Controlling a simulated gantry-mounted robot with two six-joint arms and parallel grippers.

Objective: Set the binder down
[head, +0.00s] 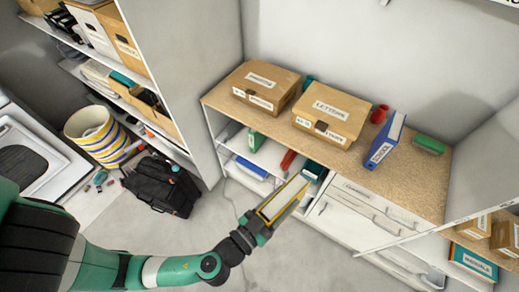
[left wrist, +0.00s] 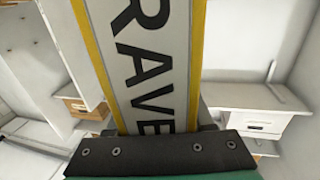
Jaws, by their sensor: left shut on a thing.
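My left gripper (head: 262,222) is shut on a yellow-edged binder (head: 284,198) with a pale spine label. The binder is tilted, pointing up and right, in front of the cabinet's open shelf and white drawers. In the left wrist view the binder (left wrist: 150,70) fills the middle, its label reading "RAVE" in large letters, the rest cut off. The dark gripper plate (left wrist: 160,155) lies across its lower end. Whether the binder touches the cabinet is unclear. My right gripper is not in view.
The cabinet top (head: 425,185) holds two cardboard boxes (head: 333,115), a red cup (head: 380,114), a blue binder (head: 385,142) and a green brush-like item (head: 428,145). Its front right part is bare. A black bag (head: 160,186) and striped basket (head: 95,132) stand on the floor at left.

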